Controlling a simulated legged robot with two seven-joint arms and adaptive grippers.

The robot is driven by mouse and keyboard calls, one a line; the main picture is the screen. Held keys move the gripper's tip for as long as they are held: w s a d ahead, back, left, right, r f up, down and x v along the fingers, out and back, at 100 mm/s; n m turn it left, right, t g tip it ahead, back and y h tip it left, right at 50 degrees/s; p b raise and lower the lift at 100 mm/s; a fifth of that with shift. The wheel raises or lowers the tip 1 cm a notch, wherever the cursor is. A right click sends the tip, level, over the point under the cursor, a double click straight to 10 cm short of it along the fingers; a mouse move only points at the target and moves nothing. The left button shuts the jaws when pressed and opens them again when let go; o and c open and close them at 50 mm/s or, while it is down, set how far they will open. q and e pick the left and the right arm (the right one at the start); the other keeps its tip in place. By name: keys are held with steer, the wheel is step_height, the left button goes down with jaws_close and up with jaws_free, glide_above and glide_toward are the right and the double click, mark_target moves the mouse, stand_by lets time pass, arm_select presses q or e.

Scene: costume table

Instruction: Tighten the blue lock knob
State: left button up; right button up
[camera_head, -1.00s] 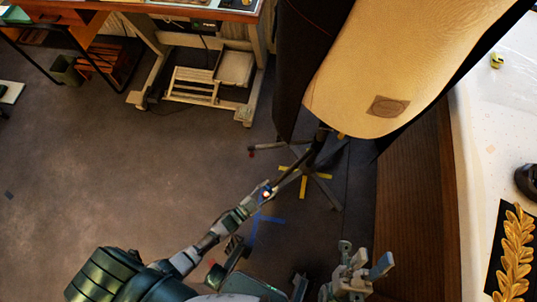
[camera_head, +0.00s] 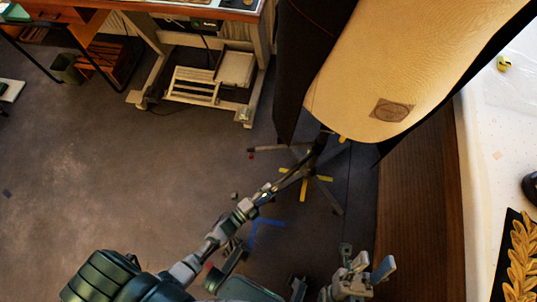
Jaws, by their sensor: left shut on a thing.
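A tan dress form (camera_head: 370,75) with a brown patch hangs over a dark stand pole (camera_head: 314,152), which runs down to a splayed base (camera_head: 330,196) on the floor. My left arm reaches in from the lower left. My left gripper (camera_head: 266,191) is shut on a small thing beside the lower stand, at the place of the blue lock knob. The fingers hide the knob, so I cannot make out its shape or its turn. My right gripper (camera_head: 366,264) is at the bottom right, with its fingers apart and nothing between them, away from the stand.
A brown wooden panel (camera_head: 420,200) and a pale tabletop (camera_head: 490,150) with a gold leaf piece (camera_head: 522,258) stand on the right. A wooden desk (camera_head: 190,8) is at the back.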

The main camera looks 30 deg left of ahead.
arm_select(q)
steer(key=shift+s+f+m, duration=0.1)
steer(key=shift+f+m, duration=0.1)
steer(key=shift+m, duration=0.45)
steer(key=shift+s+f+m, duration=0.1)
steer(key=shift+f+m, duration=0.05)
steer(key=shift+m, duration=0.5)
steer(key=o, duration=1.2)
steer(key=shift+c, duration=0.2)
steer(key=shift+w+r, duration=0.1)
steer(key=v, duration=1.2)
